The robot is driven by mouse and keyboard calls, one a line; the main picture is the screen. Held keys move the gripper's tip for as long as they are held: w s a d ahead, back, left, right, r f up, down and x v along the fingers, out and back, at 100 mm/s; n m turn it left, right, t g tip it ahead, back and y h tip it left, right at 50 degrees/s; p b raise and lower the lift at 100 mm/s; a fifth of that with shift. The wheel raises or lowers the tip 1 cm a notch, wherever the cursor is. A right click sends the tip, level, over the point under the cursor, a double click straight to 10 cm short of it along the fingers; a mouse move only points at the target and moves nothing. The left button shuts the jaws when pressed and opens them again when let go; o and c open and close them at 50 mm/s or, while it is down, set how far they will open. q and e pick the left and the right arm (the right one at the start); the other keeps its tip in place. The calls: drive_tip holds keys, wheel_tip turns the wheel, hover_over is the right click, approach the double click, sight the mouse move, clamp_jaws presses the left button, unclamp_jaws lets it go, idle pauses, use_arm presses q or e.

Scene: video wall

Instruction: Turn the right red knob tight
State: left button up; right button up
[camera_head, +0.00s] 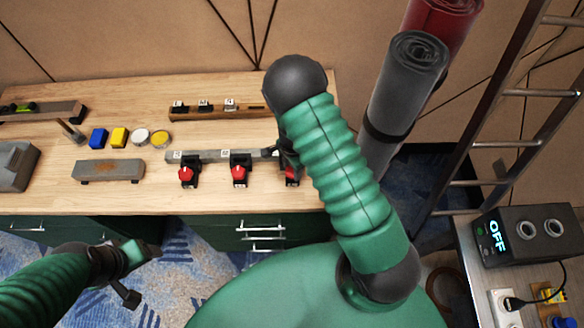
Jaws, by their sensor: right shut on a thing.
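A grey rail (210,155) on the wooden workbench carries three black clamps with red knobs in a row. The left red knob (186,174) and the middle red knob (239,173) are in plain view. The right red knob (291,174) shows only partly, beside my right arm. My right gripper (287,156) is at this right knob and shut on it; the arm hides most of the fingers. My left gripper (133,274) hangs in front of the bench, away from the knobs; its finger opening is unclear.
A wooden rack (215,112) with small labelled parts lies behind the rail. Blue (98,138) and yellow (119,137) blocks and round tins stand left. Rolled mats (404,85) and a ladder (500,120) are on the right, near a black box reading OFF (530,236).

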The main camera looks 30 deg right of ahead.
drive_tip(key=shift+w+d+r, duration=0.15)
drive_tip(key=shift+w, duration=0.15)
drive_tip(key=o, duration=1.1)
drive_tip(key=shift+c, duration=0.2)
drive_tip(key=shift+o, duration=1.4)
drive_tip(key=shift+s, duration=0.15)
wheel_tip(320, 180, up, 16)
drive_tip(key=shift+r, duration=0.25)
